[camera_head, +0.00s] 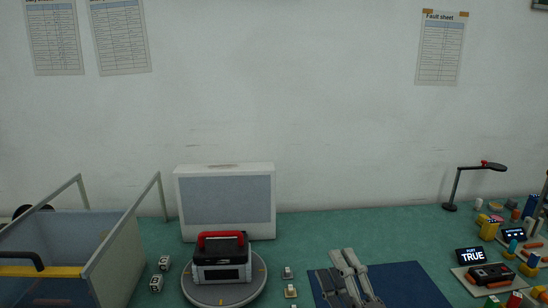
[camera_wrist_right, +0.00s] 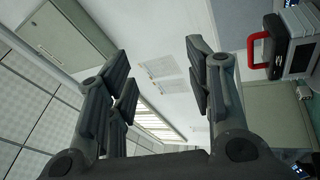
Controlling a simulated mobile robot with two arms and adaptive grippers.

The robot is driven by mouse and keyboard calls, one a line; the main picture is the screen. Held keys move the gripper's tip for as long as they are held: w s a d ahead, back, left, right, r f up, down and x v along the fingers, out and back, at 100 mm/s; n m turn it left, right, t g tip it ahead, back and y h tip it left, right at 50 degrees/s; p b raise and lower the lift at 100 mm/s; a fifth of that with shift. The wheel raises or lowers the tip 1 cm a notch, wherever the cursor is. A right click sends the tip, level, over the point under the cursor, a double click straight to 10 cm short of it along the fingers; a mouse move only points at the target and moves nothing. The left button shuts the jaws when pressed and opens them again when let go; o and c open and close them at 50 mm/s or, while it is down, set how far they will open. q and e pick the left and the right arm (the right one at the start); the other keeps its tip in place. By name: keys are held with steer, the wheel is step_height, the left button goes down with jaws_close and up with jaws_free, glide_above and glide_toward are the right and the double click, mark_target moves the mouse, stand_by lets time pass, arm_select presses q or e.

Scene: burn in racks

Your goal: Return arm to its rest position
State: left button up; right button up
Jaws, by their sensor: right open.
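My right gripper (camera_head: 346,272) shows at the lower middle of the head view, over a dark blue mat (camera_head: 418,284). In the right wrist view my right gripper (camera_wrist_right: 165,85) has its fingers spread wide apart with nothing between them. That view looks out toward the wall and ceiling, tilted. My left gripper is not in the head view.
A device with a red handle (camera_head: 222,258) sits on a round grey turntable (camera_head: 222,292), before a pale panel (camera_head: 226,202). A bin (camera_head: 120,262) stands left. A black lamp (camera_head: 455,188) and several small parts crowd the right. The green table behind the mat is clear.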

steer(key=s+d+f+m+g+h, duration=0.35)
steer(key=f+m, duration=0.25)
steer(key=f, duration=0.2)
steer(key=s+d+f+m+g+h, duration=0.2)
steer(key=d+f+m+g+h, duration=0.15)
steer(key=d+f+m, duration=0.35)
steer(key=s+a+f+m+g, duration=0.1)
steer(key=s+f+m+g, duration=0.1)
steer(key=s+f+g, duration=0.5)
steer(key=s+a+f+m+g, duration=0.1)
steer(key=s+f+m+g, duration=0.15)
steer(key=s+f, duration=0.9)
steer(key=s+f+g, duration=0.1)
steer(key=s+f, duration=0.1)
steer(key=f, duration=0.9)
steer(key=s+f+g, duration=0.1)
steer(key=s+f, duration=0.1)
steer(key=f, duration=0.9)
steer(key=s+d+f+g, duration=0.1)
steer(key=s+d+f, duration=0.1)
steer(key=s+f, duration=1.4)
steer(key=shift+d, duration=0.4)
steer(key=shift+n, duration=0.25)
